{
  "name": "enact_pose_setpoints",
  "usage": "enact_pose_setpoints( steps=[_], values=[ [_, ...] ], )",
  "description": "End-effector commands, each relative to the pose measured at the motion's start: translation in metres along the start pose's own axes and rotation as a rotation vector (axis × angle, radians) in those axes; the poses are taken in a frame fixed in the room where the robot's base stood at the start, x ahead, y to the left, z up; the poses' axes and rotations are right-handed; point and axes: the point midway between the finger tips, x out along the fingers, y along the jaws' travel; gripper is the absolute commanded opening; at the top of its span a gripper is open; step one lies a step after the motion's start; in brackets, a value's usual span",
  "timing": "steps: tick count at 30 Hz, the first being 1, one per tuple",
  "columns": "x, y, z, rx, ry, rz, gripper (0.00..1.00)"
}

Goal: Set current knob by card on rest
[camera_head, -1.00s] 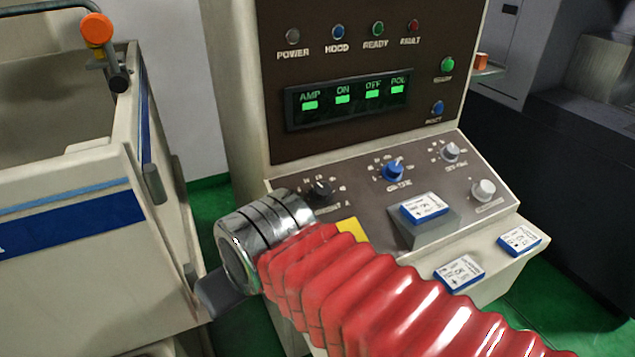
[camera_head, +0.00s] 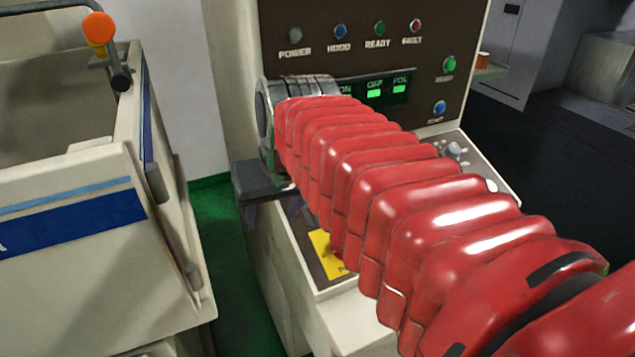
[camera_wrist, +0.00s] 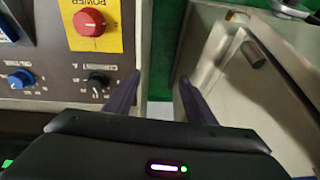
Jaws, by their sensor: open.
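The black current knob (camera_wrist: 97,82), marked CURRENT A, sits on the dark panel (camera_wrist: 60,50) in the wrist view, left of my fingers and apart from them. In the head view it is hidden behind my red-sleeved arm. My gripper (camera_wrist: 157,92) is open and empty, its two dark fingers over the gap between the console edge and a pale cabinet. In the head view my gripper (camera_head: 272,208) hangs at the console's left edge. The card on the rest is hidden in the head view; a blue-edged piece (camera_wrist: 6,27) at the wrist view's left edge may be it.
A blue on-time knob (camera_wrist: 20,79) is left of the current knob. A red power knob (camera_wrist: 89,22) stands on a yellow plate (camera_head: 326,254). The pale tank cabinet (camera_head: 75,270) stands left of the console, with a narrow green-floored gap (camera_head: 215,225) between.

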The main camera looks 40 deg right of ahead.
Motion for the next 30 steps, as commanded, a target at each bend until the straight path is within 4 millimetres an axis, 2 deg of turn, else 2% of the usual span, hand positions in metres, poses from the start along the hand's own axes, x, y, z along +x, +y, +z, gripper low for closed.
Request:
enact_pose_setpoints(
  steps=[3,12,15,18,23,30],
  values=[
    [-0.008,0.025,-0.021,0.074,-0.005,0.020,0.50],
    [-0.028,0.090,-0.063,0.246,-0.016,0.056,0.50],
    [-0.035,0.113,-0.074,0.298,-0.016,0.066,0.50],
    [-0.042,0.129,-0.076,0.350,-0.011,0.074,0.50],
    [-0.047,0.140,-0.077,0.394,-0.006,0.077,0.50],
    [-0.048,0.138,-0.077,0.398,-0.005,0.076,0.50]
  ],
)
